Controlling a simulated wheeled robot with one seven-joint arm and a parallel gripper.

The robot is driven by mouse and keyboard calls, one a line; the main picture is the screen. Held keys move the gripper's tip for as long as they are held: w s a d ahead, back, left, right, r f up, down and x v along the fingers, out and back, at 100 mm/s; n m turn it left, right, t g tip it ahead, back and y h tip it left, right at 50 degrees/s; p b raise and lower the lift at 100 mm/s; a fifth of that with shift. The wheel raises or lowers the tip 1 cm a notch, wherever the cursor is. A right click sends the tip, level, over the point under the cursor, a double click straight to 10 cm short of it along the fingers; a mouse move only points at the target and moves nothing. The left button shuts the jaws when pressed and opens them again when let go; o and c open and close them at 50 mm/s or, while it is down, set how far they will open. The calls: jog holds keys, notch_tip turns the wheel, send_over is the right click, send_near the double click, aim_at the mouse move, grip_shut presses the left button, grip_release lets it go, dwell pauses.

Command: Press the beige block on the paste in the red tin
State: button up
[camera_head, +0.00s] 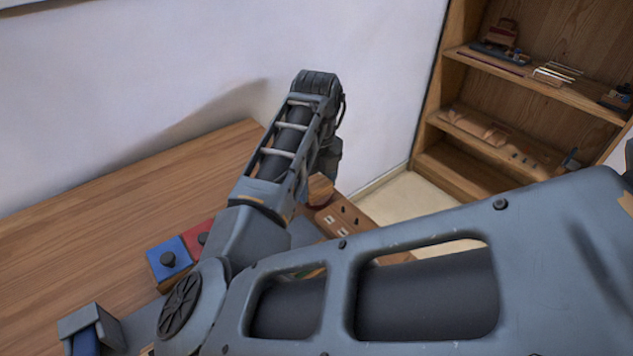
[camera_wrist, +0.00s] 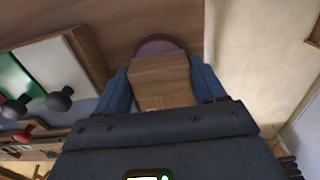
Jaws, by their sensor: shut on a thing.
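The beige block (camera_wrist: 160,78) is a wooden block held between the two blue fingers of my gripper (camera_wrist: 162,88) in the wrist view. A dark red round rim, the red tin (camera_wrist: 160,46), shows just beyond the block's far end. In the head view the block (camera_head: 321,187) shows beside my forearm, with a dark red edge of the tin (camera_head: 318,204) directly below it. The paste is hidden. I cannot tell whether the block touches it. My arm hides the gripper in the head view.
A wooden tray (camera_head: 345,218) with small dark and pale pieces lies beside the tin. Blue (camera_head: 160,272) and red (camera_head: 192,232) knobbed pieces sit on the wooden table (camera_head: 90,240). A grey box (camera_head: 85,320) stands front left. Shelves (camera_head: 540,90) stand back right. The table's left side is clear.

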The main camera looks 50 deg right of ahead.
aim_at(317, 183)
jog(key=shift+r+p, duration=2.6)
jog(key=shift+r, duration=0.9)
jog(key=shift+f, duration=0.1)
